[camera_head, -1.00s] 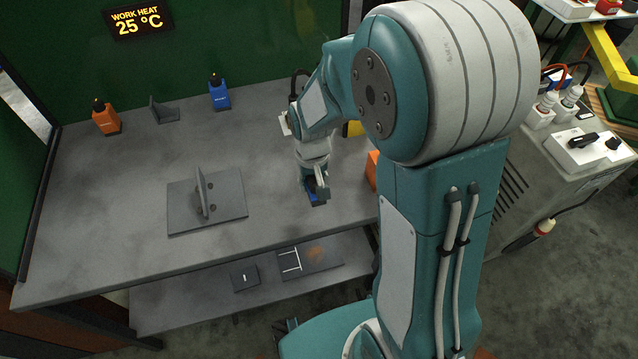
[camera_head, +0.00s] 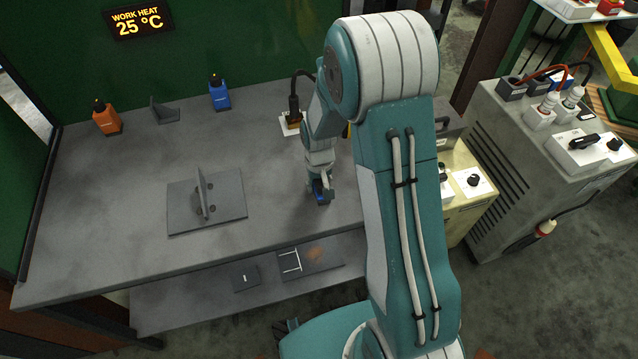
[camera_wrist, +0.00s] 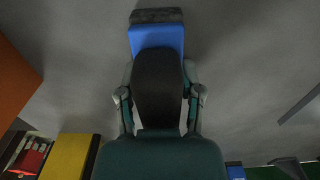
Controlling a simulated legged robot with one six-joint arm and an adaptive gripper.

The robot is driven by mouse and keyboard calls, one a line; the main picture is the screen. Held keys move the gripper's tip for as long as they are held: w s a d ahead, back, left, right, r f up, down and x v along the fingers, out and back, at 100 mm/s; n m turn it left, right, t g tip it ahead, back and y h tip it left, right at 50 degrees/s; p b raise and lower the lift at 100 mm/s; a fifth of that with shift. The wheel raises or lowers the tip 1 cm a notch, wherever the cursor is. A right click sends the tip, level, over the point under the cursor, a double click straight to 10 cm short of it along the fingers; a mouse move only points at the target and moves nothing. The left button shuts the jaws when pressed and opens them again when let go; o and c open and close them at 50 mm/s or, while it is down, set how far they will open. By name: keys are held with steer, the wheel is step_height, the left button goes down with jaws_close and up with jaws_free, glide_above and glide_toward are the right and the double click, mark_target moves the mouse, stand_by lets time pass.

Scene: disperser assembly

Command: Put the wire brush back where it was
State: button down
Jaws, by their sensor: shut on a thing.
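The wire brush, a blue block with a dark grey end, is in my gripper (camera_head: 321,186). Its blue body (camera_head: 321,197) shows just under the jaws at the front right of the workbench (camera_head: 110,215). In the wrist view the blue body (camera_wrist: 157,37) and its dark end (camera_wrist: 156,15) stick out past my gripper (camera_wrist: 158,72), which is shut on it. The rest of the brush is hidden by the dark middle of the gripper. Whether the brush touches the bench top cannot be told.
A grey plate with an upright fin (camera_head: 204,196) is left of my gripper. Orange (camera_head: 107,118) and blue (camera_head: 219,93) bottles and an angle bracket (camera_head: 164,110) stand at the back. The wrist view shows an orange thing (camera_wrist: 15,80) and a yellow one (camera_wrist: 68,157). The bench's left part is clear.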

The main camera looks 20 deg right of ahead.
steer(key=shift+c, duration=1.3)
jaws_free()
steer(key=shift+f, duration=0.1)
step_height(320, 180, up, 12)
steer(key=shift+r, duration=0.1)
steer(key=s+r+t, duration=0.5)
steer(key=s+r, duration=1.3)
steer(key=s, duration=0.3)
steer(key=shift+t, duration=0.3)
